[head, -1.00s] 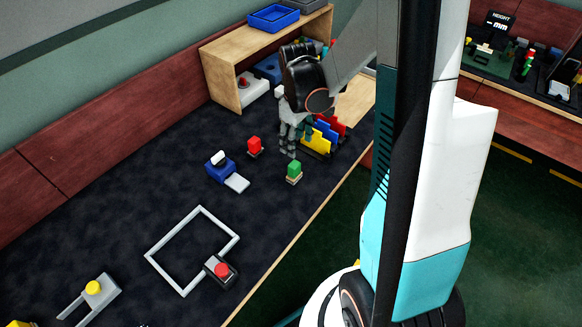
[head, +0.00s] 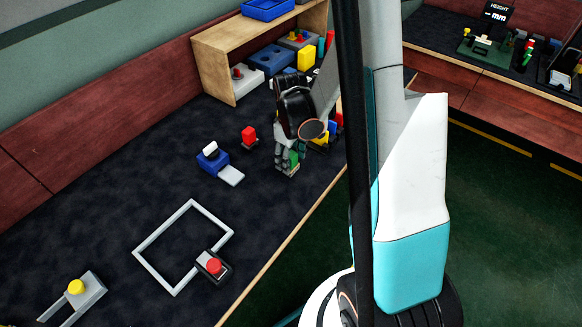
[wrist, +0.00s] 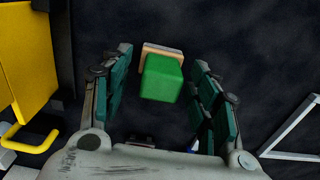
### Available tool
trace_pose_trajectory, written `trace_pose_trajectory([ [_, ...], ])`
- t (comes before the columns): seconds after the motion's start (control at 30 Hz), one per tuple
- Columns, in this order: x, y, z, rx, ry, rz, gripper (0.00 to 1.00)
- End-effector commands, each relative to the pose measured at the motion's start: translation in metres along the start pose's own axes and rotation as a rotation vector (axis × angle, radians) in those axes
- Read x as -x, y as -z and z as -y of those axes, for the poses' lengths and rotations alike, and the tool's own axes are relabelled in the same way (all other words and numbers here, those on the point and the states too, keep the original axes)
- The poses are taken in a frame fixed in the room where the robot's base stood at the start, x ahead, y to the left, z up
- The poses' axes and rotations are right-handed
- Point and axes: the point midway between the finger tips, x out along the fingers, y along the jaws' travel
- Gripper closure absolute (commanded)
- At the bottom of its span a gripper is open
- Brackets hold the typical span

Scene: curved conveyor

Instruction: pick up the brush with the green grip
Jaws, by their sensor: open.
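The brush with the green grip (wrist: 163,77) stands on the dark bench top. In the wrist view its green block grip sits on a pale wooden base (wrist: 165,49), between my gripper's (wrist: 158,88) two open fingers, with a gap on each side. In the head view my gripper (head: 287,166) is down at the brush, and only a bit of the green grip (head: 294,158) shows behind the fingers. The brush with the red grip (head: 249,137) stands to the left of my gripper.
A blue device with a grey plate (head: 213,160) lies left of my gripper. A wooden shelf (head: 218,70) stands behind. A yellow item (wrist: 25,60) is close on the left in the wrist view. A grey square frame (head: 160,240) lies in front.

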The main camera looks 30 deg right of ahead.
Motion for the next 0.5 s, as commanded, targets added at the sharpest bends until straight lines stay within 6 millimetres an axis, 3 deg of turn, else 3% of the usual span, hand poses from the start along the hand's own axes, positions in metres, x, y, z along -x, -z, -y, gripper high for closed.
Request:
trace_pose_trajectory([
  [0.27,-0.0038,-0.0003,0.0001,0.000,0.000,0.000,0.47],
  [0.47,-0.0037,-0.0002,0.0001,0.000,0.000,0.000,0.93],
  [0.5,-0.0037,-0.0002,0.0001,0.000,0.000,0.000,0.94],
])
